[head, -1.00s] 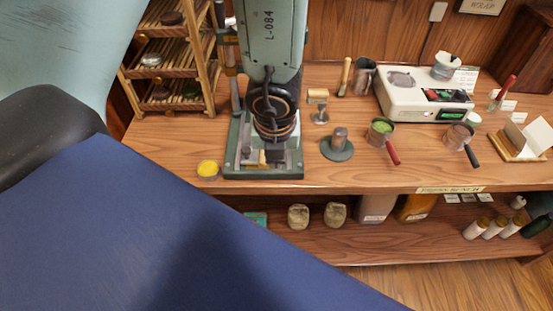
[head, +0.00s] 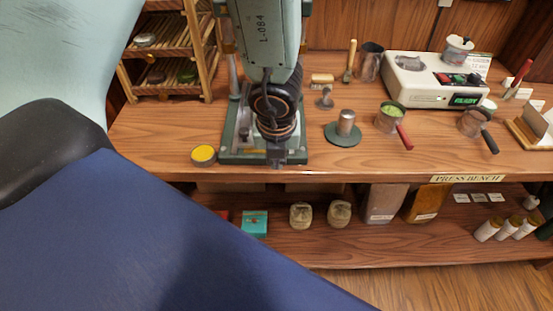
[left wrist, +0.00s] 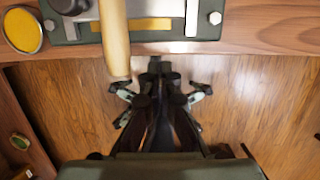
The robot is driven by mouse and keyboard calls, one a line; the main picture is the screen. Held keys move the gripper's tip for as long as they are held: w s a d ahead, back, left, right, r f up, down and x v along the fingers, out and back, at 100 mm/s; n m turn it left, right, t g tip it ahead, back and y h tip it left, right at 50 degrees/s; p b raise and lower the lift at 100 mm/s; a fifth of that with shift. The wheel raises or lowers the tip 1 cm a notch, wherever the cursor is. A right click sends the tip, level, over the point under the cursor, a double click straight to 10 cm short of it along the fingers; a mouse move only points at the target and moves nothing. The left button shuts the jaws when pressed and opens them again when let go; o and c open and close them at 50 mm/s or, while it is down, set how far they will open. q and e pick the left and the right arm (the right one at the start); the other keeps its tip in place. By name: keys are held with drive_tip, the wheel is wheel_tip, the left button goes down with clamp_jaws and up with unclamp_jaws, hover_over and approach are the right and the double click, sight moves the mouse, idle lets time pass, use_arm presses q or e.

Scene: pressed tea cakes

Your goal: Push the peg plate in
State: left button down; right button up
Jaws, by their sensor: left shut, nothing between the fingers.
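The green press base (head: 232,157) stands at the front edge of the bench; it also shows at the top of the left wrist view (left wrist: 68,32). A yellow strip (left wrist: 145,24) lies on it between grey metal rails; I cannot tell whether this is part of the peg plate. A pale wooden bar (left wrist: 116,40) stands out past the base's front edge, close to the wrist camera. My left gripper (head: 276,158) is shut and empty, pointing down at the base's front edge. Its fingers show in the left wrist view (left wrist: 155,68). My left arm hides the middle of the press. My right gripper is out of view.
A round yellow tin (head: 204,154) sits left of the base. A bamboo rack (head: 172,50) is behind left. The lower shelf (head: 330,250) holds several packages.

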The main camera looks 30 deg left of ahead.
use_arm(q)
drive_tip(key=w+a+p, duration=0.1)
drive_tip(key=w, duration=0.2)
drive_tip(key=shift+a+p, duration=0.35)
drive_tip(key=shift+a, duration=0.05)
drive_tip(key=shift+w+a, duration=0.15)
drive_tip(key=shift+a, duration=0.05)
drive_tip(key=shift+w, duration=0.1)
